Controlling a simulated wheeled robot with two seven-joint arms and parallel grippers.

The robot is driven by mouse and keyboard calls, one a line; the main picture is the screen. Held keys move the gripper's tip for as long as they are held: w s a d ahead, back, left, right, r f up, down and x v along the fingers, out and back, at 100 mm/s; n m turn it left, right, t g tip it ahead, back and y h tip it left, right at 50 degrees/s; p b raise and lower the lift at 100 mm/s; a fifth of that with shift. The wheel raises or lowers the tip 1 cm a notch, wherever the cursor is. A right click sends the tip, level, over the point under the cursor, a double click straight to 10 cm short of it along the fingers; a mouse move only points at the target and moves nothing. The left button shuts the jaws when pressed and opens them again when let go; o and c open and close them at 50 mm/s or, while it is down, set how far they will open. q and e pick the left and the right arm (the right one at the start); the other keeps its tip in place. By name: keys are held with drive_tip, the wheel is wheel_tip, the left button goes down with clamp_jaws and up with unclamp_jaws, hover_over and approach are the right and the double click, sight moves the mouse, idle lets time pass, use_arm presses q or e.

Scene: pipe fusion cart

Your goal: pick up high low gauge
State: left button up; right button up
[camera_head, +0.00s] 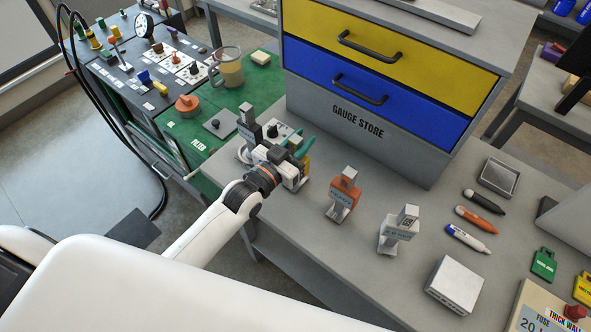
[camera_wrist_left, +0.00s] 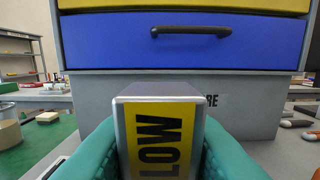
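The high low gauge shows large in the left wrist view (camera_wrist_left: 160,140) as an upright block with a grey top and a yellow face marked LOW. My left gripper (camera_head: 293,147) has teal fingertips, one along each side of the gauge, with no gap visible between them and it. In the head view the gripper mostly hides the gauge; a small yellow part (camera_head: 305,168) shows beside the fingers. Whether its base touches the bench is hidden. My right gripper is in neither view.
A grey gauge (camera_head: 248,127) stands left of the gripper; an orange gauge (camera_head: 344,196) and a white gauge (camera_head: 398,232) stand to the right. The gauge store cabinet (camera_head: 350,130) rises close behind. Markers (camera_head: 477,219) and a white box (camera_head: 455,284) lie farther right.

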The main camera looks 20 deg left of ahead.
use_arm(q)
clamp_jaws()
